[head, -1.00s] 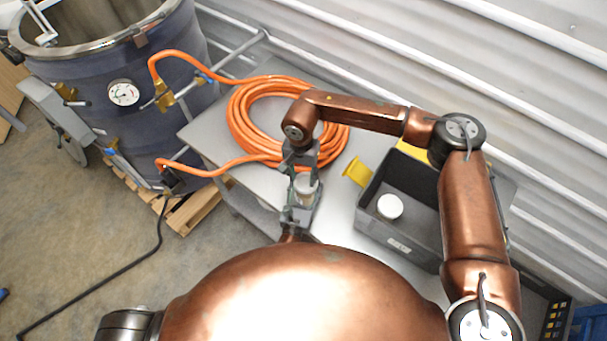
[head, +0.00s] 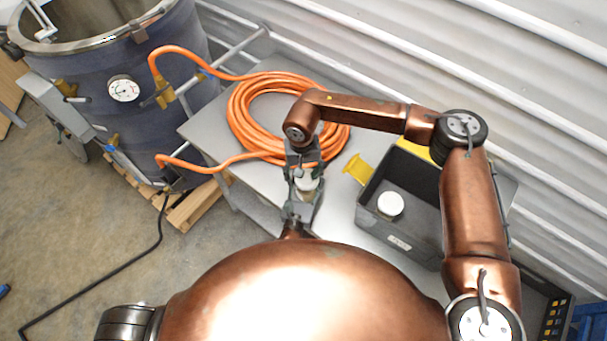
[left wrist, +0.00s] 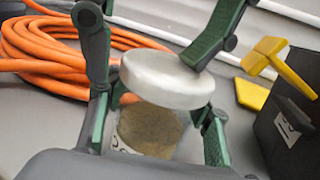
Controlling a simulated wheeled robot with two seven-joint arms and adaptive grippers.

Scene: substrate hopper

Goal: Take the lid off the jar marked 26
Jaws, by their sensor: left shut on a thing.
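A glass jar (left wrist: 148,130) with brownish contents stands upright between the fingers of my left gripper (left wrist: 158,122). Its label is mostly hidden, so I cannot read the full number. A pale, flat round lid (left wrist: 167,78) is on the jar; it also shows in the head view (head: 307,183). My left gripper (head: 302,200) comes from below in the head view and is shut on the jar's body. My right gripper (head: 304,168) points down above the lid. In the left wrist view its fingers (left wrist: 145,72) are spread either side of the lid, with a gap at the left finger.
A dark grey bin (head: 400,240) right of the jar holds another white-topped jar (head: 390,204). A yellow scoop-like piece (head: 357,170) is at its left edge. A coiled orange hose (head: 240,125) lies behind on the grey table (head: 340,215). A large drum (head: 165,90) stands left.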

